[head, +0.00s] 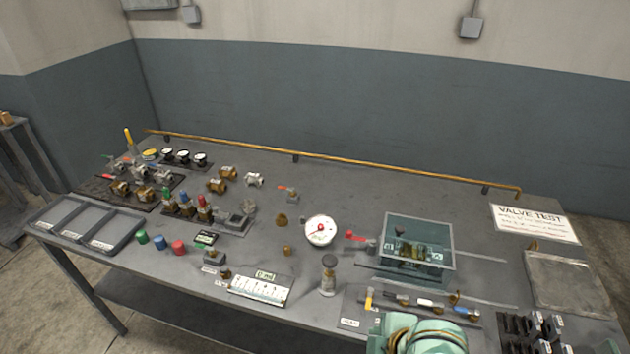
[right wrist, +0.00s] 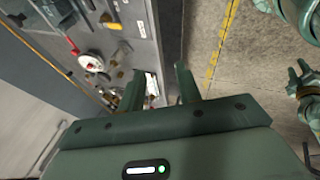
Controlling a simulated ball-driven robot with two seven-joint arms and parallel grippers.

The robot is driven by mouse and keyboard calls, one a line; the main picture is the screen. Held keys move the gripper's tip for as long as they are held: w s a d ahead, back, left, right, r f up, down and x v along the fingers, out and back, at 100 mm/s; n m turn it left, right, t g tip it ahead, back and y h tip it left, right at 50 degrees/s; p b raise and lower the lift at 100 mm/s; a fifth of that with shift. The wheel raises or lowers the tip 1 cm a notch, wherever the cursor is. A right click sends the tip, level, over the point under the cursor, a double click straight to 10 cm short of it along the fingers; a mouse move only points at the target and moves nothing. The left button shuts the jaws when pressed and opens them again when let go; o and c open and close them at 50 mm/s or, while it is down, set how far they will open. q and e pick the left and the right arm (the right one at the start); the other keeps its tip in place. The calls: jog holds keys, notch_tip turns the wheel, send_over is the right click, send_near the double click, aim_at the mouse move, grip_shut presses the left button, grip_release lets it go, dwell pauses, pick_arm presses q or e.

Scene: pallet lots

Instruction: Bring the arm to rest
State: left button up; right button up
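My right gripper (right wrist: 162,82) shows in the right wrist view with its two dark green fingers apart. I see nothing held between them. It is over the front edge of the grey workbench (right wrist: 166,30), with the bench on the left of the picture and the floor on the right. Neither gripper shows clearly in the head view. Teal parts with finger-like prongs stand at the right edge of the right wrist view; I cannot tell whether they are my left gripper.
The workbench (head: 330,172) bears several valves, a white gauge (head: 320,230), a clear-walled box (head: 418,240), a three-part tray (head: 120,238) and a VALVE TEST sign (head: 535,223). A brass pipe (head: 340,162) runs along its back. Open floor (right wrist: 207,25) with a yellow line lies before it.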

jog(key=s+d+r+m+t+h, duration=0.1)
jog(key=s+d+m+h, duration=0.35)
jog(key=d, duration=0.45)
jog(key=s+d+r+m+h, duration=0.1)
jog(key=s+d+m+h, duration=0.3)
jog(key=d, duration=0.5)
jog(key=s+a+f+m+g+y+b, duration=0.1)
jog(key=s+a+f+y+b, duration=0.1)
jog(key=f, duration=0.9)
jog(key=s+a+f+g+y+b, duration=0.1)
jog(key=f+b, duration=0.1)
jog(key=f, duration=0.9)
jog(key=s+a+f+m+g+y+b, duration=0.1)
jog(key=s+a+f+y+b, duration=0.1)
jog(key=f, duration=0.9)
jog(key=s+f+m+g+b, duration=0.2)
jog(key=s+f+b, duration=0.1)
jog(key=s+f, duration=1.3)
jog(key=s+y, duration=0.1)
jog(key=s, duration=0.1)
jog(key=shift+s+d+f+m, duration=0.3)
jog(key=shift+d+f+m, duration=0.05)
jog(key=shift+d+f, duration=0.05)
